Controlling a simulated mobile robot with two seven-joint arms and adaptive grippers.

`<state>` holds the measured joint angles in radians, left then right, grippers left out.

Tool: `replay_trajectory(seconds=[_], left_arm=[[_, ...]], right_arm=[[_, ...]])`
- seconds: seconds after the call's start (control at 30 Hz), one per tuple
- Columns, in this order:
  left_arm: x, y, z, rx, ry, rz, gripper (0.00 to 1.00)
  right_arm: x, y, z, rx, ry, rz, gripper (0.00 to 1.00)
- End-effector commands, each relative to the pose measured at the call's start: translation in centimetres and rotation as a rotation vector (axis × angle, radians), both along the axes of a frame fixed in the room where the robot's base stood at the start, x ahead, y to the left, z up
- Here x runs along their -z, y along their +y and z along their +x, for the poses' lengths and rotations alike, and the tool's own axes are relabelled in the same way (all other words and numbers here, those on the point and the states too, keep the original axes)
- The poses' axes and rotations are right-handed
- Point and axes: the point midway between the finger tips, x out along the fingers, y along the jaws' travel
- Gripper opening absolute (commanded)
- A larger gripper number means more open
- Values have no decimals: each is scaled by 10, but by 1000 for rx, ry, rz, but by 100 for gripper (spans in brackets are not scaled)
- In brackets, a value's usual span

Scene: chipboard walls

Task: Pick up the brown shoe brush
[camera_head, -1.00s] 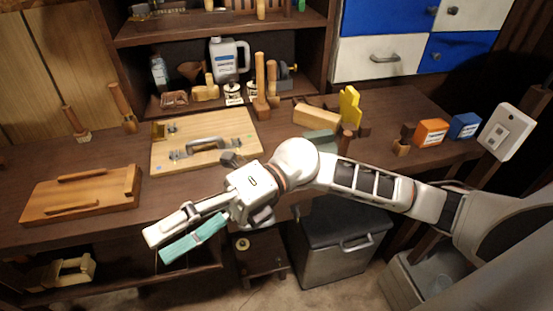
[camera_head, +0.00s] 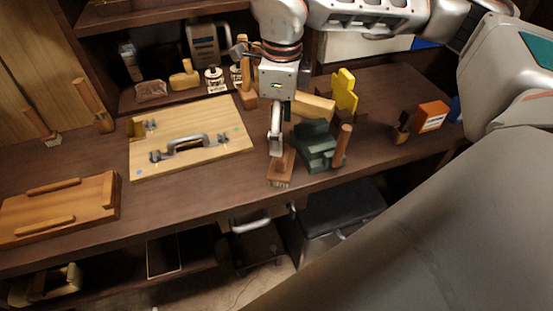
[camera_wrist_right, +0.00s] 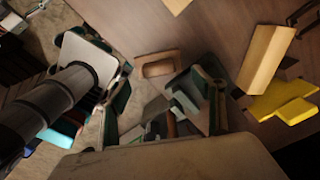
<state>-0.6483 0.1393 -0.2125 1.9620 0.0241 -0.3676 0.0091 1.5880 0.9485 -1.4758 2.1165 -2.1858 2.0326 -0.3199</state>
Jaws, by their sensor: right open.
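The brown shoe brush (camera_head: 281,169) is near the front edge of the workbench, bristles facing the front, just left of the green vise. In the right wrist view, a brown wooden piece (camera_wrist_right: 157,65) that looks like the brush lies beyond the fingers. My right gripper (camera_head: 276,146) points down close over the brush and hides part of it. Its fingers are apart in the wrist view, with nothing seen gripped. Whether they touch the brush I cannot tell. My left gripper is not in view.
A green vise (camera_head: 315,146) with a wooden handle stands close right of the brush. A board with a metal handle (camera_head: 228,144) lies left. Bare bench shows between brush and board.

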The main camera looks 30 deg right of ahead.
Motion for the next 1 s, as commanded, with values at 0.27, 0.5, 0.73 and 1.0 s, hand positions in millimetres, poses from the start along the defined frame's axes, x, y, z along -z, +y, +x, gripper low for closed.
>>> replay_trajectory(seconds=[0.27, 0.5, 0.73, 1.0], left_arm=[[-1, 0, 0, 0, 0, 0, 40], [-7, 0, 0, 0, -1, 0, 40], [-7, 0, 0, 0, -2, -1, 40], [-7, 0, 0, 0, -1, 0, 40]], right_arm=[[26, -2, -1, 2, 1, -6, 68], [56, -1, -8, 2, 3, -4, 68], [76, -1, -6, 2, -2, -3, 68], [76, -1, -6, 2, -2, -3, 52]])
